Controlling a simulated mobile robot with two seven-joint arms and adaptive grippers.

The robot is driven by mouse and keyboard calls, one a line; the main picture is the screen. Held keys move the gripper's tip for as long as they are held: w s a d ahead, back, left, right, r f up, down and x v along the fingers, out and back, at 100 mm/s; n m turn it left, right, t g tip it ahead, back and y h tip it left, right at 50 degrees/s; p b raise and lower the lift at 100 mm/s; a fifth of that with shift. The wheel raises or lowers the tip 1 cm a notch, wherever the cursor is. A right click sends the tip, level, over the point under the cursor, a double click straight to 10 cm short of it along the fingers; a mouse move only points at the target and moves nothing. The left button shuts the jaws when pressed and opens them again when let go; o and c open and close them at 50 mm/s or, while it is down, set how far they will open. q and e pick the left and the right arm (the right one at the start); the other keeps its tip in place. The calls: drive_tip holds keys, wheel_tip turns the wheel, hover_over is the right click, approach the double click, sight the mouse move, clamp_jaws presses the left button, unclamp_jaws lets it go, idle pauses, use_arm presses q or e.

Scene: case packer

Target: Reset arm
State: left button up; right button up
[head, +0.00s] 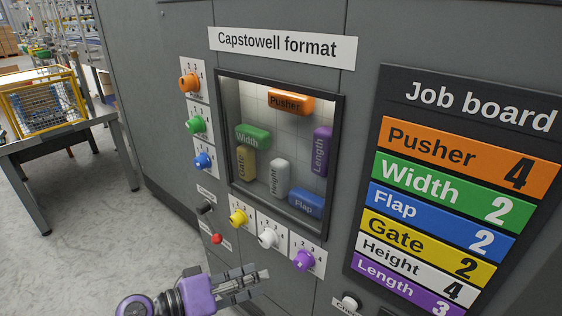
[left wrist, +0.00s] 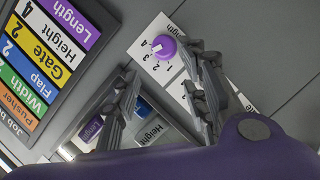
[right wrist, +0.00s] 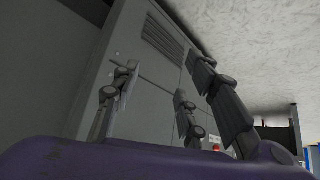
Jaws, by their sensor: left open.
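My left gripper (head: 262,279) is open and empty in front of the grey machine panel, left of and below the purple knob (head: 303,261) and apart from it. In the left wrist view its fingers (left wrist: 163,88) are spread, with the purple knob (left wrist: 165,48) beyond them. My right gripper (right wrist: 160,92) shows only in the right wrist view, its fingers apart with nothing between them, facing a grey cabinet (right wrist: 150,75). The panel also carries orange (head: 188,83), green (head: 196,124), blue (head: 203,160), yellow (head: 238,217) and white (head: 267,238) knobs.
A framed window (head: 341,130) shows coloured labelled blocks. Right of it hangs the job board (head: 475,82). A black knob (head: 205,207) and red button (head: 217,238) sit above my left gripper. A table (head: 60,142) with a yellow crate (head: 75,105) stands left; floor between is clear.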

use_arm(q)
drive_tip(key=a+f+t+y+p, duration=0.1)
drive_tip(key=a+f+t+y, duration=0.1)
drive_tip(key=a+f+y, duration=0.4)
drive_tip(key=s+a+f+y+p, duration=0.2)
drive_tip(key=s+a+f+y, duration=0.15)
drive_tip(key=s+f, duration=0.3)
drive_tip(key=s+f+g+y+p, duration=0.1)
drive_tip(key=s+f+p, duration=0.1)
drive_tip(key=s, duration=1)
drive_tip(key=s+f+g+y+p, duration=0.1)
drive_tip(key=s+f+y+p, duration=0.1)
drive_tip(key=s, duration=1)
drive_tip(key=shift+s+a+f+m, duration=0.3)
drive_tip(key=shift+s+f, duration=0.05)
drive_tip(key=shift+f, duration=0.1)
use_arm(e)
wheel_tip(320, 180, up, 8)
drive_tip(key=w+a, duration=0.1)
drive_tip(key=w, duration=0.1)
drive_tip(key=shift+w+f+t, duration=0.2)
drive_tip(key=shift+w+t, duration=0.1)
drive_tip(key=shift+w, duration=0.05)
drive_tip(key=shift+w+a+r, duration=0.15)
drive_tip(key=shift+w, duration=0.25)
drive_tip(key=shift+s, duration=0.25)
drive_tip(key=shift+s, duration=0.3)
